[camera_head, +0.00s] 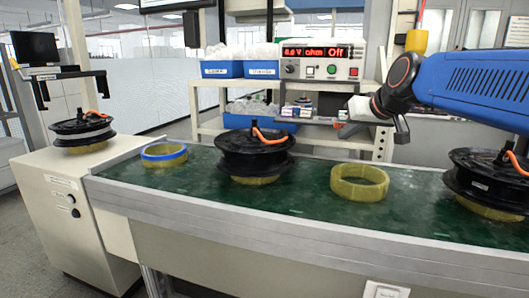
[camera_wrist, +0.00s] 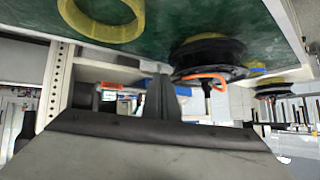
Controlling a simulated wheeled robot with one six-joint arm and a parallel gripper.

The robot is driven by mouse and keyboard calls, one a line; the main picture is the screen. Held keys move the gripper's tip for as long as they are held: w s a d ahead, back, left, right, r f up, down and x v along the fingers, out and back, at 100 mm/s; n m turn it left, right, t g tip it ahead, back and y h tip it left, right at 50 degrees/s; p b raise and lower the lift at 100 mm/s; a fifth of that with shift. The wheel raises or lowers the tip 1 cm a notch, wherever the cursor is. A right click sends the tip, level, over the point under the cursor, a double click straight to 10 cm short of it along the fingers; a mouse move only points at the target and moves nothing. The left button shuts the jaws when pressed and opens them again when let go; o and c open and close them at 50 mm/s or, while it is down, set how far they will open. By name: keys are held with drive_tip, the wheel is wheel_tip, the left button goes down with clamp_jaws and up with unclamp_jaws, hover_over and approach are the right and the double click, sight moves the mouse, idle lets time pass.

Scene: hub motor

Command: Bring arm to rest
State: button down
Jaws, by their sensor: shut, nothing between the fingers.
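My arm reaches in from the right in the head view, its blue link raised above the green conveyor (camera_head: 303,203). My gripper (camera_head: 402,135) is shut and empty, in the air above and behind the conveyor. Its closed fingers show in the wrist view (camera_wrist: 163,97). A black hub motor (camera_head: 255,153) with an orange cable sits on a yellow ring at the middle of the conveyor, left of my gripper. An empty yellow ring (camera_head: 359,185) lies below my gripper, apart from it. Another hub motor (camera_head: 487,178) stands at the right, beneath my arm.
A yellow ring with a blue top (camera_head: 164,154) lies at the conveyor's left end. A further hub motor (camera_head: 82,132) sits on the white cabinet (camera_head: 60,190). Behind stand a shelf with blue bins (camera_head: 262,69) and a tester with a red display (camera_head: 319,62). Air above the conveyor's middle is clear.

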drive_tip(key=s+d+f+g+h, duration=0.1)
drive_tip(key=s+d+f+g, duration=0.1)
drive_tip(key=s+f, duration=1.2)
drive_tip(key=s+d+f+m+g+h, duration=0.1)
drive_tip(key=s+d+f+g, duration=0.2)
drive_tip(key=s+f, duration=1.1)
drive_tip(key=s+d, duration=0.1)
drive_tip(key=s, duration=0.2)
drive_tip(key=shift+s+d+h, duration=0.15)
drive_tip(key=shift+d+h, duration=0.05)
drive_tip(key=shift+h, duration=0.2)
